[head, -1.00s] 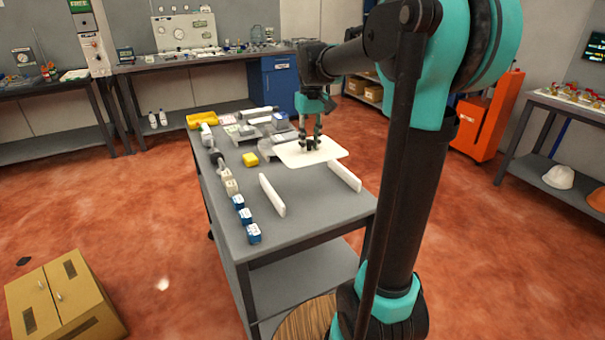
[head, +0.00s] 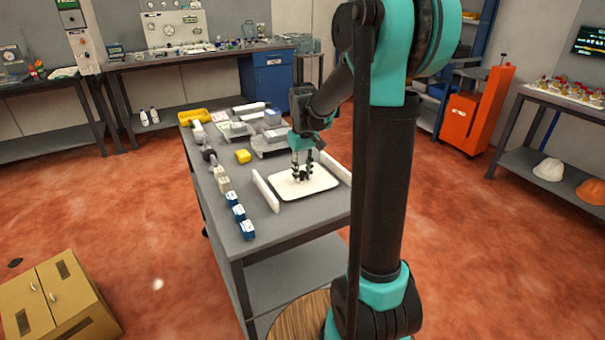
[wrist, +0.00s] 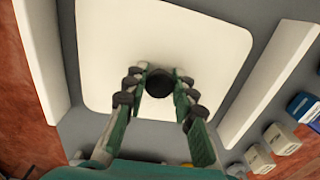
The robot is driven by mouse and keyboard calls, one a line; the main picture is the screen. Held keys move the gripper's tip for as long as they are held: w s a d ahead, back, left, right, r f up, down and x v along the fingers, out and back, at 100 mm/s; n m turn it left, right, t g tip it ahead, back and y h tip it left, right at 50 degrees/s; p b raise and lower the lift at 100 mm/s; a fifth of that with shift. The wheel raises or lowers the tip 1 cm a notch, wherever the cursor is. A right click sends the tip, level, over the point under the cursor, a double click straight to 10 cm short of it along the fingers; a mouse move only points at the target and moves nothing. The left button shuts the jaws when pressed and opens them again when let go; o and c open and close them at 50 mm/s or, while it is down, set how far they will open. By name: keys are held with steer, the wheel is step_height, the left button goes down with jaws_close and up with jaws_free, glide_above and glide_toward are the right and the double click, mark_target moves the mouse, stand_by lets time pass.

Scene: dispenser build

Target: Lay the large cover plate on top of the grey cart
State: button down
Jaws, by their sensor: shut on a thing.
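The large cover plate (head: 322,184) is a white, flat, rounded square with a dark round knob in its middle. My gripper (head: 302,178) is shut on that knob, and its fingers (wrist: 160,88) show on either side of it in the wrist view. The plate lies level over the near part of the grey cart (head: 290,222), between two upright white panels. A dark shadow edges its near side; I cannot tell whether it touches the cart top. The wrist view also shows the plate (wrist: 215,45) with the panels beside it.
The left panel (head: 266,192) and right panel (head: 338,167) stand on the cart. Several blue boxes (head: 247,229) line the cart's left edge. A yellow block (head: 243,156), a yellow tray (head: 194,117) and grey parts sit farther back. The cart's near strip is clear.

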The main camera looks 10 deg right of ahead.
mark_target(303, 172)
steer(key=c, duration=1.3)
jaws_free()
steer(key=shift+f, duration=0.1)
steer(key=shift+o, duration=0.2)
step_height(303, 172, up, 12)
steer(key=shift+d, duration=0.1)
